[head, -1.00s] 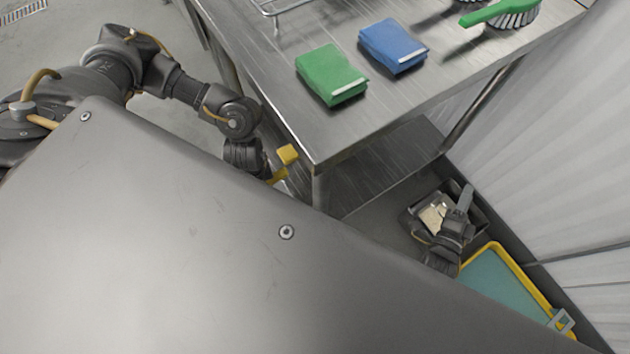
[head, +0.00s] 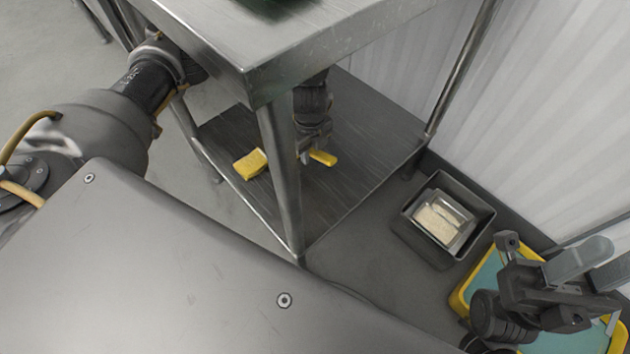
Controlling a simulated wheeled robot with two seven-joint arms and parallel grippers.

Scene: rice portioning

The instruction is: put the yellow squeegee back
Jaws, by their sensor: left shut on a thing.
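My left gripper (head: 313,147) is under the table, low over the lower shelf. It is shut on the yellow squeegee (head: 250,163). A yellow block shows left of the front table leg, and a short yellow piece shows at the fingers, right of the leg. The leg and the gripper hide the part between them. I cannot tell whether the squeegee touches the shelf. My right gripper (head: 585,285) is at the lower right, over a yellow-rimmed teal tray (head: 484,268). I cannot tell whether its jaws are open or shut.
The steel table (head: 330,25) has its corner above my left arm. Its front leg (head: 284,185) stands close to the gripper. The lower shelf (head: 370,140) looks clear right of the gripper. A dark grey bin (head: 410,232) with pale contents stands on the floor by the wall.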

